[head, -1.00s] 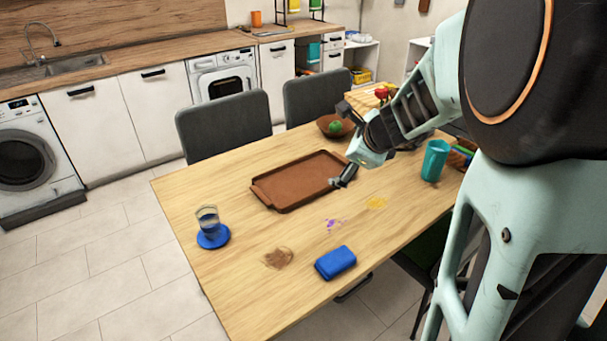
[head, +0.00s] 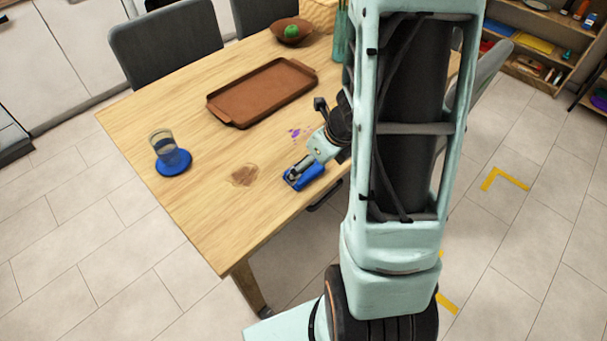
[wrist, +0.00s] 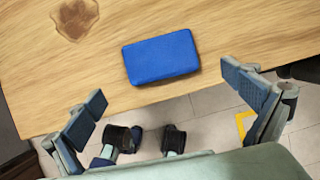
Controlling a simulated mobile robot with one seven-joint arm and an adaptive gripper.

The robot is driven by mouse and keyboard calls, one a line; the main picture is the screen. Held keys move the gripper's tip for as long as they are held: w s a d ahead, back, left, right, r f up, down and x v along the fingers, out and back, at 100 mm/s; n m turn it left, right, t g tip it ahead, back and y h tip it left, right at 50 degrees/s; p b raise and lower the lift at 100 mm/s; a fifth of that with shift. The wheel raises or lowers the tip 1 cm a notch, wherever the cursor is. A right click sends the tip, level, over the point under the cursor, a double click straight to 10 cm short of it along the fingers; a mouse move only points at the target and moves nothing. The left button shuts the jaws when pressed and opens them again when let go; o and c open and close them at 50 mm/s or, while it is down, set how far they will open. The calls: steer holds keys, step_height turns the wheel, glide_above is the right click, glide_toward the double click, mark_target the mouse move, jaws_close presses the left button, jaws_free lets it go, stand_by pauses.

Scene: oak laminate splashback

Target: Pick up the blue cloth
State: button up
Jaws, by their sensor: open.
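The blue cloth (wrist: 161,57) is a folded rectangular pad lying flat on the wooden table close to its edge. In the head view the cloth (head: 291,181) is partly hidden by my gripper (head: 301,168), which is over it. In the wrist view my gripper (wrist: 166,98) is open, its two fingers wide apart on either side of the cloth. The fingers look apart from the cloth, with nothing between them in their grasp. How high the fingertips are above the table is hard to tell.
A brown stain (head: 244,175) and purple specks (head: 295,133) mark the table. A brown tray (head: 262,90) lies behind, and a bowl (head: 291,36) with a green item stands farther back.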

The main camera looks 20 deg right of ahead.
mark_target(316, 169)
steer(key=b+x, duration=0.1)
steer(key=x, duration=0.1)
steer(key=w+b+x, duration=0.1)
steer(key=x, duration=0.2)
steer(key=shift+a, duration=0.2)
steer(key=shift+r, duration=0.1)
steer(key=c, duration=1.2)
